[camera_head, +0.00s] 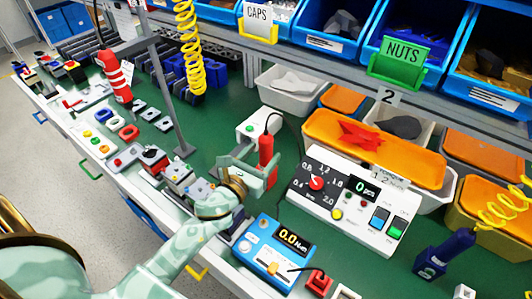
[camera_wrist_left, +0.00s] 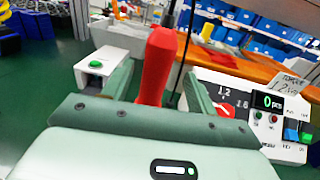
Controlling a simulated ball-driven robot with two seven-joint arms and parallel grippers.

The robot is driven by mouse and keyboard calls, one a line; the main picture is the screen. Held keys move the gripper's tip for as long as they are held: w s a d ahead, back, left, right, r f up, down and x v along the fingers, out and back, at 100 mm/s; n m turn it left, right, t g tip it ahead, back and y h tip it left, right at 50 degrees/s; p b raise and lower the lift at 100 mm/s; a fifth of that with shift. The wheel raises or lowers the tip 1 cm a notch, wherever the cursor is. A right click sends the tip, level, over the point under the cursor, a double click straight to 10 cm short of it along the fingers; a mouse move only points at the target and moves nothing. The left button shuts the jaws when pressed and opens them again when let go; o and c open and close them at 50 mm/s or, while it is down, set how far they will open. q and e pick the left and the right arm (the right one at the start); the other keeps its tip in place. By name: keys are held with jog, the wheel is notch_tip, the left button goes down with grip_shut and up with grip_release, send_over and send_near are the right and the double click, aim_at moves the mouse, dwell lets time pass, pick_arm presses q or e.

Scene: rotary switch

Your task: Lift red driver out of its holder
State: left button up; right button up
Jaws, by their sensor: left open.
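The red driver (camera_head: 266,150) stands upright in the head view, with a black cable rising from its top. It stands beside the white box (camera_head: 257,127) that has a green button. My left gripper (camera_head: 258,171) is around the driver's lower part, its jaws open. In the left wrist view the red driver (camera_wrist_left: 156,66) stands between the two green fingers (camera_wrist_left: 162,85), with a gap on its right side. The driver's lower end and its holder are hidden behind my gripper. My right gripper is not in view.
A white control panel (camera_head: 345,205) with a red knob stands close to the right. A blue torque meter (camera_head: 275,255) lies in front. Orange trays (camera_head: 374,145) and blue bins (camera_head: 410,40) are behind. A grey post (camera_head: 170,100) stands to the left.

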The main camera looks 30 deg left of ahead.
pick_arm(q)
jog(key=w, duration=0.5)
jog(key=shift+w, duration=0.1)
grip_shut()
notch_tip(320, 180, up, 10)
jog(key=p, duration=0.5)
jog(key=shift+a+r, duration=0.1)
jog(key=c, duration=0.9)
grip_release()
grip_shut()
